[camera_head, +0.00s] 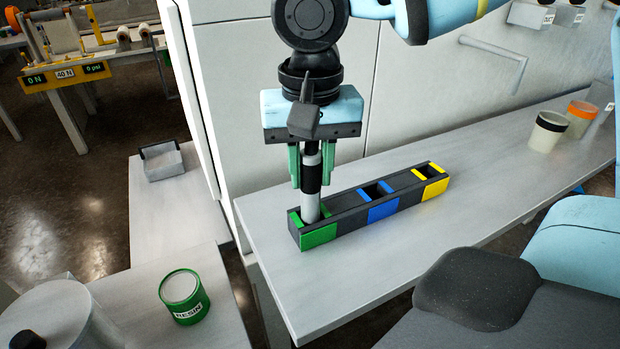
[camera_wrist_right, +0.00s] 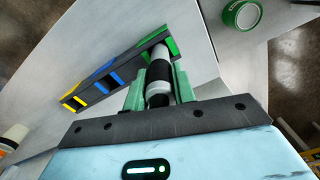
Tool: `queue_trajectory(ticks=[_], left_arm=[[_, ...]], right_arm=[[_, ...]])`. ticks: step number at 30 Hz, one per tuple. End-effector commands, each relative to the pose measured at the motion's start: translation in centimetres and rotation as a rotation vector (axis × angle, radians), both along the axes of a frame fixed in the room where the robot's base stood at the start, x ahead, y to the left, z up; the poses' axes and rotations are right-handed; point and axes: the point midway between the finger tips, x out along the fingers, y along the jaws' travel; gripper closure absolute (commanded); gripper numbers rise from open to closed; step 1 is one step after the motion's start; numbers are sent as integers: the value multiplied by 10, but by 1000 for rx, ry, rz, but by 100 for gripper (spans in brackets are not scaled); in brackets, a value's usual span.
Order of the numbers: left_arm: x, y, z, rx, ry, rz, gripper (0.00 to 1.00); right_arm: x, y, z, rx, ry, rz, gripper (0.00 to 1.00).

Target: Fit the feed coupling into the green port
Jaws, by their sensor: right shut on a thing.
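The feed coupling (camera_head: 311,206) is a light grey tube with a black band, held upright. My right gripper (camera_head: 311,180) is shut on it around the black band, and both green fingers show in the right wrist view (camera_wrist_right: 160,78). The green port (camera_head: 319,236) is at the near left end of a dark block. The coupling's lower end is at the port's opening, between its green edges; how deep it sits cannot be told. In the right wrist view the coupling (camera_wrist_right: 159,57) partly hides the port (camera_wrist_right: 173,46). My left gripper is not in view.
The block also has a blue port (camera_head: 383,211) and a yellow port (camera_head: 434,188). It stands on a grey bench (camera_head: 430,235) with clear room around it. Two cups (camera_head: 548,132) stand at the back right. A green resin tin (camera_head: 184,297) is on a lower surface at left.

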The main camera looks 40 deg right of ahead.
Motion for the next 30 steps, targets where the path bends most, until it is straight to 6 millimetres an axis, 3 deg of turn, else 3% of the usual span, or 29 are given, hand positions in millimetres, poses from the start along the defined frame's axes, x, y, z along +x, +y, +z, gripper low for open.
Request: queue_trajectory(ticks=[5,18,19,21,24,30], left_arm=[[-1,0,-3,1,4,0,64],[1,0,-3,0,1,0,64],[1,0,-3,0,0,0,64],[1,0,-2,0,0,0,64],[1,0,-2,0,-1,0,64],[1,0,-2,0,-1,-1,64]], right_arm=[[0,0,-19,0,1,-1,100],[0,0,-24,-1,-1,-1,100],[0,0,-24,-1,-1,-1,72],[0,0,-24,-1,-1,-1,62],[0,0,-24,-1,-1,-1,52],[0,0,-23,-1,-1,-1,52]])
